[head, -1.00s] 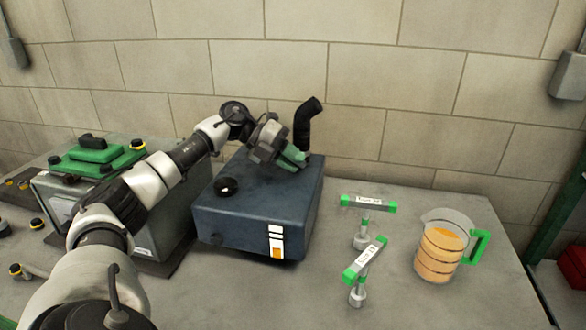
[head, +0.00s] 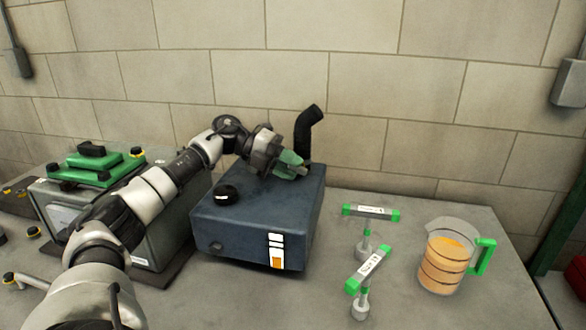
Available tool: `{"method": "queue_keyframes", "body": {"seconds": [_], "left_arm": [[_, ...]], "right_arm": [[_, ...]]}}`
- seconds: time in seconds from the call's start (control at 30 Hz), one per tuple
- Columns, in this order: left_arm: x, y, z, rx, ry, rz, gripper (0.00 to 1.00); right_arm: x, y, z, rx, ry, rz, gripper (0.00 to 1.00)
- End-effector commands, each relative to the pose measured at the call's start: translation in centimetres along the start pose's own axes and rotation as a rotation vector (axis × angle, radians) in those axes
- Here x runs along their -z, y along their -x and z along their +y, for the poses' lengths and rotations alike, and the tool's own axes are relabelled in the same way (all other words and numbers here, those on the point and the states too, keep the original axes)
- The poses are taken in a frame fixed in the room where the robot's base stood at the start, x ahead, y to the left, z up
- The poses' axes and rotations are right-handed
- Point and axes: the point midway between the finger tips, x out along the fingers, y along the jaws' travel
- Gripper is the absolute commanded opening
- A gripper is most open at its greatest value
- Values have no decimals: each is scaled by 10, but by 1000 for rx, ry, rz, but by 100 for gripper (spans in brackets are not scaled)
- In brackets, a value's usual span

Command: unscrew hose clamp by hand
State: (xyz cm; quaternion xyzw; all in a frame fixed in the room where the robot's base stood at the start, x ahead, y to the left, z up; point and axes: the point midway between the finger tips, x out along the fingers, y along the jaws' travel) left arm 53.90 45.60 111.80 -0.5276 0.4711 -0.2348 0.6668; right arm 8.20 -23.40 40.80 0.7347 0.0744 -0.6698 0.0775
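A black bent hose (head: 306,132) stands up from the back right corner of a dark blue tank (head: 240,228). My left gripper (head: 303,170) reaches in from the left and is at the foot of the hose, over the tank top. The hose clamp cannot be made out; the gripper and its wrist cover the hose's base. The fingers are too small and hidden to tell whether they are open or shut on something. My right gripper is not in view.
A black cap (head: 226,193) sits on the tank top. Two green-ended T-handle tools (head: 371,212) (head: 368,268) stand right of the tank, beside a measuring jug (head: 445,262) of orange liquid. A grey unit with a green top (head: 97,165) is at the left.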

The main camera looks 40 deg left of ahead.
Motion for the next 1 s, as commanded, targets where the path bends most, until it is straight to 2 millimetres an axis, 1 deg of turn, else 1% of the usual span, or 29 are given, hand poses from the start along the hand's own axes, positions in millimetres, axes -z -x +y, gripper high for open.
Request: {"method": "queue_keyframes", "body": {"seconds": [0.1, 0.3, 0.4, 0.5, 0.67, 0.93, 1.0], "left_arm": [[0, 21, 2, -2, 1, -5, 27], [-1, 63, 1, 0, 0, -5, 27], [-1, 79, 0, 1, -1, -5, 27], [-1, 91, 1, 1, 0, -3, 27], [0, 99, 0, 1, 0, -1, 27], [0, 100, 0, 0, 0, 0, 27], [0, 101, -2, 0, 0, -1, 27]], "right_arm": [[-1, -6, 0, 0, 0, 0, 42], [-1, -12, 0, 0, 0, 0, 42], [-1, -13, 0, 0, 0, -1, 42], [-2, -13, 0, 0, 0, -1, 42], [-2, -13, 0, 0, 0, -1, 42], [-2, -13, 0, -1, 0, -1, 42], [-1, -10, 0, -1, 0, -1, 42]]}}
